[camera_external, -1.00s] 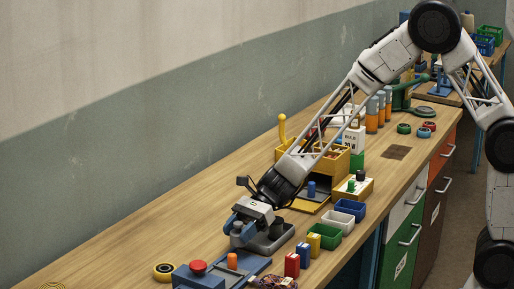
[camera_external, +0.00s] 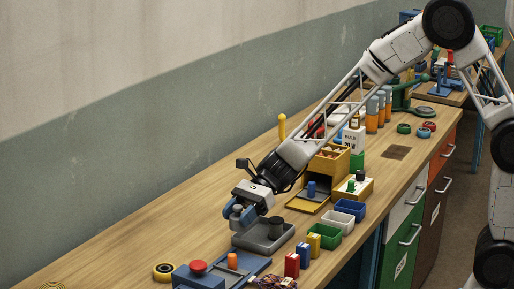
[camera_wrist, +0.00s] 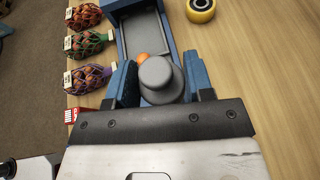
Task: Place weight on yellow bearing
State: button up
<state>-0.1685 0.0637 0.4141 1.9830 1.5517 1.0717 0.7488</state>
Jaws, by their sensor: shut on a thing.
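My gripper (camera_external: 238,217) is shut on a grey knobbed weight, which shows between the blue fingers in the wrist view (camera_wrist: 158,76). The weight is above the left end of the grey tray (camera_external: 262,243); the external view mostly hides it behind the fingers. The yellow bearing (camera_external: 165,271), a yellow ring with a black centre, lies flat on the bench to the lower left of the gripper. It also shows at the top of the wrist view (camera_wrist: 201,9). Nothing is on it.
A second, dark weight (camera_external: 277,228) stands in the grey tray. A blue device with a red button (camera_external: 198,267) and an orange peg (camera_external: 232,261) stands beside the bearing. Small boxes (camera_external: 292,265) line the front edge. The bench left of the gripper is clear.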

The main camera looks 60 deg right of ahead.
aim_at(238, 206)
notch_tip(238, 206, up, 4)
jog(key=shift+f, duration=0.25)
jog(key=s+a+m+t, duration=0.1)
jog(key=s+a, duration=0.2)
jog(key=a, duration=0.7)
jog(key=shift+f, duration=2.55)
jog(key=shift+w+a, duration=0.1)
jog(key=w+a, duration=0.2)
jog(key=w, duration=0.2)
jog(key=w+a+f, duration=0.1)
jog(key=w+a, duration=0.2)
jog(key=w, duration=0.2)
jog(key=w+a, duration=0.2)
jog(key=w, duration=0.2)
jog(key=shift+w+a+f, duration=0.25)
jog(key=shift+w+a, duration=0.1)
jog(key=shift+f, duration=1.75)
jog(key=shift+f, duration=0.15)
